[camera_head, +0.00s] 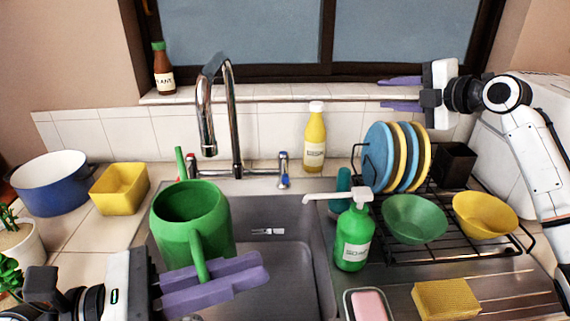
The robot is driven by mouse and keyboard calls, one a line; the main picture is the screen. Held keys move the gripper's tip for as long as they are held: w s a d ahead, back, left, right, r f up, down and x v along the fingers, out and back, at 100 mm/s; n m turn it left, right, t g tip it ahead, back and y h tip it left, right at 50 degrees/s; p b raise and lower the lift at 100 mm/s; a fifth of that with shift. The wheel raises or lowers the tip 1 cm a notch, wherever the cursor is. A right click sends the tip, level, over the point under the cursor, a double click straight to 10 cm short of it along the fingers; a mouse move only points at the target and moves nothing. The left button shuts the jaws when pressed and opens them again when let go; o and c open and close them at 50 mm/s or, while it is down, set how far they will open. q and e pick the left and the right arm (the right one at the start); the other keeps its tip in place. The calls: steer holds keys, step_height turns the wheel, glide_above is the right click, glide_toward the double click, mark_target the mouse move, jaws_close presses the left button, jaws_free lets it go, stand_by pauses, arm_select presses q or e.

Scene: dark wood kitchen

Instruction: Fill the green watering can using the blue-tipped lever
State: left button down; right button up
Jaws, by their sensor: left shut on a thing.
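The green watering can (183,222) is upright over the left part of the sink, its open top facing up and its spout rising at the left. My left gripper (208,285) is shut on the can's handle at its near side. The chrome faucet (231,120) stands behind the sink, its outlet above and slightly right of the can's opening. The blue-tipped lever (283,170) is right of the faucet base. A red-tipped lever (191,160) is on the left. My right gripper (402,94) is open and empty, raised at the upper right near the window sill.
The sink (280,210) is empty in its middle. A green soap dispenser (353,240) stands at its right edge. A dish rack (455,247) with plates and bowls is at the right. A yellow bottle (315,140) stands behind the sink, right of the blue-tipped lever.

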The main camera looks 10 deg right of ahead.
steer(key=a+n+g+y, duration=0.1)
steer(key=a+n+g, duration=0.25)
steer(key=a, duration=0.75)
steer(key=r+n+g+h, duration=0.2)
steer(key=n+g+h, duration=0.15)
steer(key=n, duration=0.35)
glide_above(285, 170)
steer(key=s+d, duration=0.1)
steer(key=d, duration=0.1)
steer(key=s+a+f+n+g+h, duration=0.1)
steer(key=s+a+f+g+h, duration=0.1)
steer(key=s+a+f+h, duration=0.15)
steer(key=shift+y, duration=0.3)
steer(key=x, duration=0.8)
steer(key=s+x, duration=0.1)
steer(key=x, duration=0.3)
steer(key=shift+d+f, duration=0.3)
jaws_close()
